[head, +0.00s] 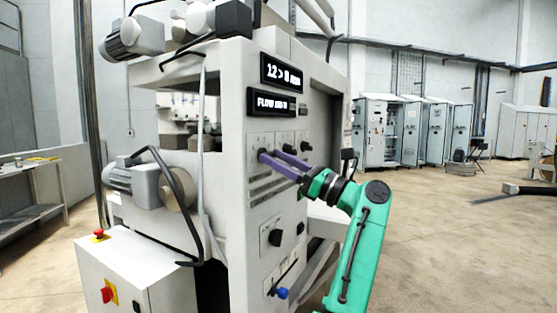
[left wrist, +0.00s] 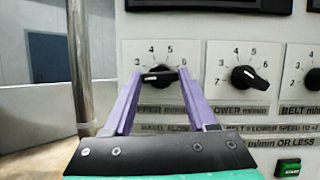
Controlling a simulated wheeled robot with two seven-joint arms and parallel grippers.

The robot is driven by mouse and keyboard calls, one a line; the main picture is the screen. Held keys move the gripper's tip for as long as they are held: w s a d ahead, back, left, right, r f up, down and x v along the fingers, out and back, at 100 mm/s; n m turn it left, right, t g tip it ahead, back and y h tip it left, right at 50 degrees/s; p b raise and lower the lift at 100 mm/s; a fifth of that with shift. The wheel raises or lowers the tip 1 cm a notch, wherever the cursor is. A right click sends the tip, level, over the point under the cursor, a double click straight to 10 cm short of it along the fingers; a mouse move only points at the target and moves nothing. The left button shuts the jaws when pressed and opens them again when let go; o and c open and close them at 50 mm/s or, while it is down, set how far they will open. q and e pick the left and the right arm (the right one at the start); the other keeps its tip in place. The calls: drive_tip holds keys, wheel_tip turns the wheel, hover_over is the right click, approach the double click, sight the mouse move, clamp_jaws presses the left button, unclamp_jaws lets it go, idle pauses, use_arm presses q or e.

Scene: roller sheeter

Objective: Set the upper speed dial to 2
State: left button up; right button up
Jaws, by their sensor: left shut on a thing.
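The upper speed dial (left wrist: 160,74) is a black knob on a white scale plate, its label partly covered. My left gripper (left wrist: 160,72) has its two purple fingers on either side of this knob, shut on it. The white mark on the knob points left, below the 3, towards where the left finger covers the scale. The numbers 3 to 6 show. In the head view my left gripper (head: 269,154) reaches the panel from the right and mostly hides the dial. My right gripper is not in view.
The lower speed dial (left wrist: 248,77) is just right of the held one, with the belt dial (left wrist: 313,79) beyond it. A green button (left wrist: 288,168) is below. In the head view, displays (head: 282,72) are above and a black knob (head: 274,237) and blue-knobbed lever (head: 281,293) below.

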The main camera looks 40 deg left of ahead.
use_arm(q)
drive_tip(key=shift+n+g+h, duration=0.3)
drive_tip(key=shift+n+g, duration=0.3)
drive_tip(key=shift+n, duration=0.3)
drive_tip(key=o, duration=1.1)
drive_tip(key=shift+o, duration=1.3)
drive_tip(key=shift+a, duration=0.2)
drive_tip(key=v, duration=1.4)
drive_tip(key=shift+d+p, duration=0.25)
drive_tip(key=shift+p, duration=0.05)
